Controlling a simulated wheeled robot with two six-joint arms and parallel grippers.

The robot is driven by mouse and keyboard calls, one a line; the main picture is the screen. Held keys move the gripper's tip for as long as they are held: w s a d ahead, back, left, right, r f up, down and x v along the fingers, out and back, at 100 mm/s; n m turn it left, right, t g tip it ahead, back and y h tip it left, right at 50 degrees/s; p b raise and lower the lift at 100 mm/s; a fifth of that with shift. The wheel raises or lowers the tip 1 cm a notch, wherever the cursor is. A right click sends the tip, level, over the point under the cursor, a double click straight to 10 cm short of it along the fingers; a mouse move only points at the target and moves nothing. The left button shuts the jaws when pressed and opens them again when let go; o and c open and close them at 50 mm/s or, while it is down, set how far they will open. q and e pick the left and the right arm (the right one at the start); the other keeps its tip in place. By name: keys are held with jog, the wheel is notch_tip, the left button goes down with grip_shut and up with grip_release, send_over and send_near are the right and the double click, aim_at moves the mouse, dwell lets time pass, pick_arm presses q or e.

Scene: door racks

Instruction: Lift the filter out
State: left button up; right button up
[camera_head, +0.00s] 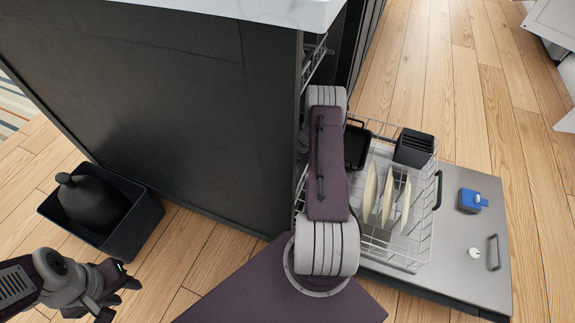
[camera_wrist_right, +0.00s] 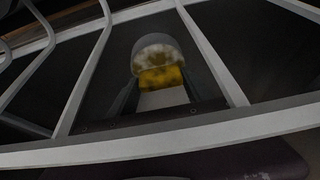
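In the right wrist view a short rounded piece, apparently the filter (camera_wrist_right: 160,65), shows a grey top, a stained yellow-brown band and a pale lower part. It lies beyond pale rack wires. Dark finger-like shapes of my right gripper (camera_wrist_right: 160,88) flank it. I cannot tell whether they press on it. In the head view my right arm reaches into the dishwasher beside the dark cabinet, so its gripper and the filter are hidden there. My left gripper (camera_head: 120,296) is open and empty at the lower left, below a black bin.
The open dishwasher door (camera_head: 472,262) carries the pulled-out wire rack (camera_head: 408,245) with plates (camera_head: 387,195), a black basket (camera_head: 413,148) and a black pan (camera_head: 356,146). A blue item (camera_head: 471,200) sits on the door. The black bin (camera_head: 125,241) holds a dark rounded object (camera_head: 90,199).

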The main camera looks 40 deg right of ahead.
jog(key=c, duration=0.7)
jog(key=shift+r+p, duration=1.7)
jog(key=shift+r, duration=1.4)
jog(key=shift+c, duration=0.2)
